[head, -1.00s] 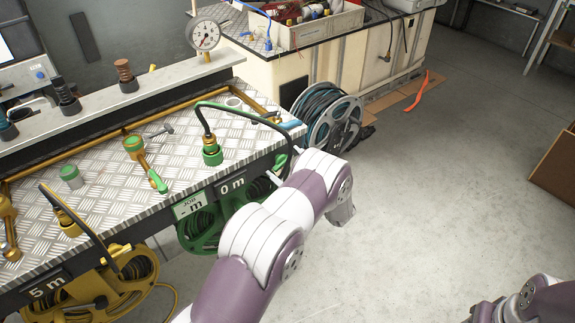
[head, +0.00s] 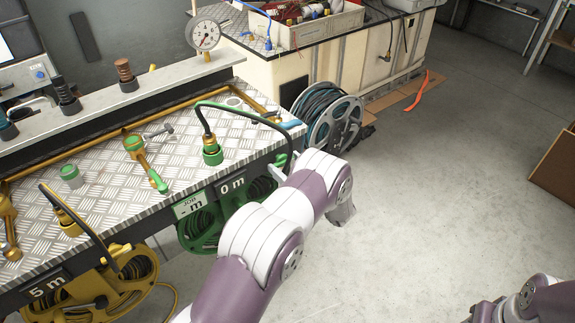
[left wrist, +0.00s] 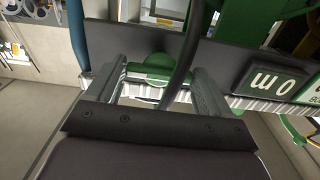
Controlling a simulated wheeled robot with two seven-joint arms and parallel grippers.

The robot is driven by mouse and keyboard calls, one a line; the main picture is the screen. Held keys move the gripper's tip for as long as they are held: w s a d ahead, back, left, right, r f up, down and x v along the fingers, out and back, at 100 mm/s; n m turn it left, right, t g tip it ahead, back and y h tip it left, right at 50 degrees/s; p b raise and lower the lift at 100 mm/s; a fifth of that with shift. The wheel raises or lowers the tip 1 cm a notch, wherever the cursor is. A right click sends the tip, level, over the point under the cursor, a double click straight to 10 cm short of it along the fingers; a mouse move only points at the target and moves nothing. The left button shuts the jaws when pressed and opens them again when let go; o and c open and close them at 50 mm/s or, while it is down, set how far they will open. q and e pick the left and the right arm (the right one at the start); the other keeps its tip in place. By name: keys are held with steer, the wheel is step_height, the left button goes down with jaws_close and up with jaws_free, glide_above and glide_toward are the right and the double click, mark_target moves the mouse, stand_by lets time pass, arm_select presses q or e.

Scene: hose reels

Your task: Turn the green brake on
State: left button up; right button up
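The green hose reel (head: 205,226) hangs under the bench edge below the "0 m" label (head: 231,186). In the left wrist view that label (left wrist: 274,82) shows upside down. A green rounded part (left wrist: 160,69), possibly the brake, sits at the bench edge between my left gripper's (left wrist: 163,82) fingers. The fingers are apart, one on each side of it, and a dark hose crosses between them. I cannot tell whether they touch the green part. In the head view my left gripper (head: 284,165) is largely hidden behind my forearm at the bench corner.
A yellow reel (head: 118,285) hangs to the left under the bench. The green hose end (head: 212,152) stands on the bench top (head: 100,205). A grey reel (head: 330,118) stands behind my left arm.

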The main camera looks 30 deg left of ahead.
arm_select(q)
steer(key=shift+o, duration=1.1)
steer(key=v, duration=1.2)
steer(key=shift+d+b, duration=0.35)
steer(key=shift+b, duration=0.1)
steer(key=shift+s+f, duration=0.1)
steer(key=shift+s, duration=0.05)
